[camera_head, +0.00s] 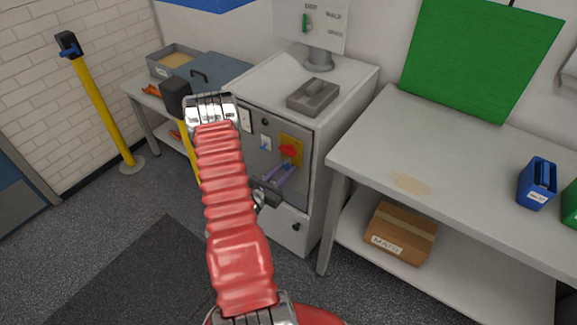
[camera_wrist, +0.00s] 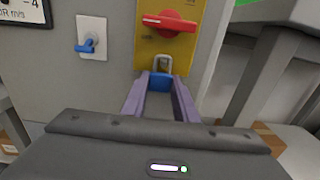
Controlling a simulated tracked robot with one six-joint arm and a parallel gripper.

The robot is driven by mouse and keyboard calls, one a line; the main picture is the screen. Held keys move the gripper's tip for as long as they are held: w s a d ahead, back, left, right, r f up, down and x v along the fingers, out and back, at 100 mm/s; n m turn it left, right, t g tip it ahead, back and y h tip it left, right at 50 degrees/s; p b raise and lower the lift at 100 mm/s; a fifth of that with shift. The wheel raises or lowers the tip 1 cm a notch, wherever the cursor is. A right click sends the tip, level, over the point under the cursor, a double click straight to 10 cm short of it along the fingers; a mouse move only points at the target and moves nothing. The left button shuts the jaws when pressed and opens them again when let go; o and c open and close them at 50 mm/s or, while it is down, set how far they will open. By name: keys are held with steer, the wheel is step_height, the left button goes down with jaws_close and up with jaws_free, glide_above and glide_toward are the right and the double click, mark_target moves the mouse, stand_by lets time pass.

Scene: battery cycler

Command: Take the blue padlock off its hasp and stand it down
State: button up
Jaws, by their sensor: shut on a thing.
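The blue padlock (camera_wrist: 160,82) shows in the wrist view between the purple fingertips of my gripper (camera_wrist: 161,86). Its grey shackle (camera_wrist: 163,63) points up against the lower part of the yellow plate (camera_wrist: 150,46), under the red rotary handle (camera_wrist: 170,23). I cannot tell whether the shackle passes through the hasp or is just in front of it. In the head view, my gripper (camera_head: 284,171) reaches the cabinet front just below the red handle (camera_head: 289,151). The padlock is too small or hidden to make out there.
A blue toggle (camera_wrist: 87,45) is left of the yellow plate. A grey tray (camera_head: 313,96) sits on the cabinet top. The bench (camera_head: 450,175) at right has mostly free room, with a blue holder (camera_head: 537,184) at its right. A cardboard box (camera_head: 401,234) is on its lower shelf.

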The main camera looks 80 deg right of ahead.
mark_target(286, 165)
steer(key=shift+w+r, duration=0.1)
steer(key=shift+r, duration=0.55)
stand_by(0.4)
steer(key=shift+w+a, duration=0.15)
steer(key=shift+a, duration=0.15)
steer(key=shift+v, duration=1.1)
steer(key=shift+w+a, duration=0.1)
steer(key=shift+a, duration=0.2)
steer(key=shift+w+a, duration=0.25)
steer(key=shift+a, duration=0.4)
steer(key=shift+w+a, duration=0.15)
steer(key=shift+a, duration=0.2)
steer(key=shift+w+a, duration=0.25)
steer(key=shift+a, duration=0.35)
steer(key=shift+w, duration=0.1)
